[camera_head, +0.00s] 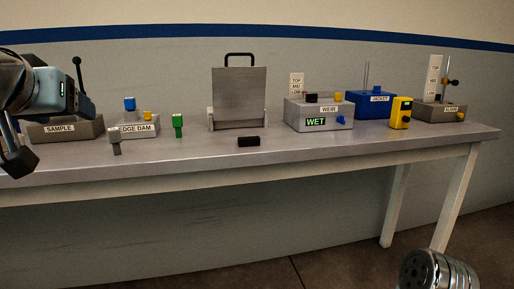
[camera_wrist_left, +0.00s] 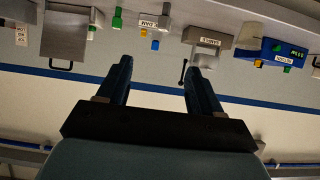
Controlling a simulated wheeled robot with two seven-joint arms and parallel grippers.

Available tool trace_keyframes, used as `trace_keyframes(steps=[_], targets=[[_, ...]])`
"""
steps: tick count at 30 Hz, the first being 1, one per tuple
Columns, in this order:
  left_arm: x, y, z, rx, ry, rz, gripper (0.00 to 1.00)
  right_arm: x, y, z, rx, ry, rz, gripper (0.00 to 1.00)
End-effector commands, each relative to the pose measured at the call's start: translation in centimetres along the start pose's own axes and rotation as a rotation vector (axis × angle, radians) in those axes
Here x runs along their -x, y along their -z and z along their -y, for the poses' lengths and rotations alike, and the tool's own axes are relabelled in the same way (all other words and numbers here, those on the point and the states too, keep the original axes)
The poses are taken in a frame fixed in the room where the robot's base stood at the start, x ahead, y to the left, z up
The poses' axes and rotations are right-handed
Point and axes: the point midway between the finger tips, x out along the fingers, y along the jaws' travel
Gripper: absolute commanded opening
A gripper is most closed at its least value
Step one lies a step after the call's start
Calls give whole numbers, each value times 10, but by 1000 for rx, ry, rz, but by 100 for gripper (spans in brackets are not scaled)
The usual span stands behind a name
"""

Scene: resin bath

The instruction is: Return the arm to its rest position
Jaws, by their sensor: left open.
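My left arm comes in from the left in the head view, raised by the SAMPLE box (camera_head: 62,130). Part of my left gripper shows at the left edge, above the table's left end. In the left wrist view, where the scene is upside down, the left gripper (camera_wrist_left: 160,78) has its two dark fingers wide apart, with nothing between them. The wall and its blue stripe lie beyond the fingers.
The grey table (camera_head: 200,155) carries the EDGE DAM block (camera_head: 137,131), a green-topped piece (camera_head: 178,122), a handled plate (camera_head: 239,97), a black block (camera_head: 248,141), the WEIR box (camera_head: 318,113) reading WET, a blue JACKET box (camera_head: 372,106), a yellow device (camera_head: 401,113) and the ALARM box (camera_head: 440,111).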

Motion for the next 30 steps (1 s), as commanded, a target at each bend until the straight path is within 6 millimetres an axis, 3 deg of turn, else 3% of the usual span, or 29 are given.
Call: trace_keyframes(steps=[13,20,23,26,30], targets=[[-78,-33,-41,-75,-85,102,65,2,0,2,1,1,0,43],[-152,-85,-82,-127,-180,214,65,4,0,3,2,2,1,43],[-194,-126,-105,-147,-240,287,65,5,0,4,3,3,2,43],[-240,-189,-132,-155,-316,386,65,7,-1,5,4,4,3,43],[-289,-299,-164,-130,-418,537,65,10,-1,7,5,5,4,43]])
